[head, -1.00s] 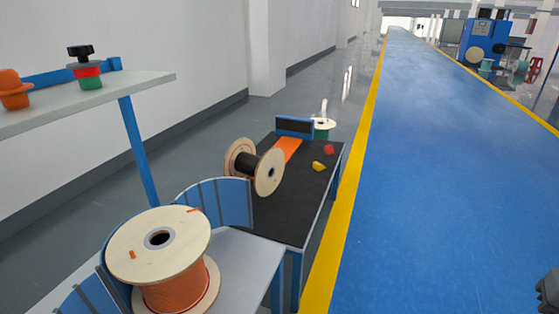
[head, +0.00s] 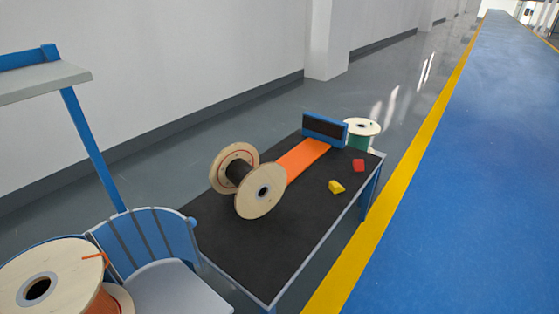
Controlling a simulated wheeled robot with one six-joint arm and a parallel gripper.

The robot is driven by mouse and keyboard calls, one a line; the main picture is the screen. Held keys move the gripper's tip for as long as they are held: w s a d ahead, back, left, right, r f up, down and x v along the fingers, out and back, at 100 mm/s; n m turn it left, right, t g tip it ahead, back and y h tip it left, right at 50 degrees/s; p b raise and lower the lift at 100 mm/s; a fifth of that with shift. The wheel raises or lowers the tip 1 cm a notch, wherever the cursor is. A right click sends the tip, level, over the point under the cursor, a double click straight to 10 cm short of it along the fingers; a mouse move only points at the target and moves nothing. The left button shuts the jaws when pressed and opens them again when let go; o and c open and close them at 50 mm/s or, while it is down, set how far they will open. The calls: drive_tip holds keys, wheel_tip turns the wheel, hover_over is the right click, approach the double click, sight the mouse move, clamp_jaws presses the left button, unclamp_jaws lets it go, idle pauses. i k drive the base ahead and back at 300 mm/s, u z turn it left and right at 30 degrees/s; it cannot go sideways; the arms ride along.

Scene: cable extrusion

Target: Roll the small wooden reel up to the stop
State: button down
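The small wooden reel (head: 259,197) lies on its rims on the black-topped table (head: 225,244), with dark cable wound between its two pale flanges. An orange strip (head: 302,157) runs from beside the reel to the stop (head: 325,130), a blue upright board with a dark face at the table's far end. The reel stands apart from the stop, at the near end of the strip. My gripper is not in view.
A green reel (head: 361,128) stands beyond the table. The blue floor lane at right is clear.

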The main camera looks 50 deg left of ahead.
sight(247, 179)
drive_tip(key=u, duration=0.2)
drive_tip(key=i, duration=1.75)
drive_tip(key=u, duration=1.1)
drive_tip(key=i, duration=1.25)
drive_tip(key=u, duration=1.6)
drive_tip(key=i, duration=0.65)
drive_tip(key=u, duration=0.35)
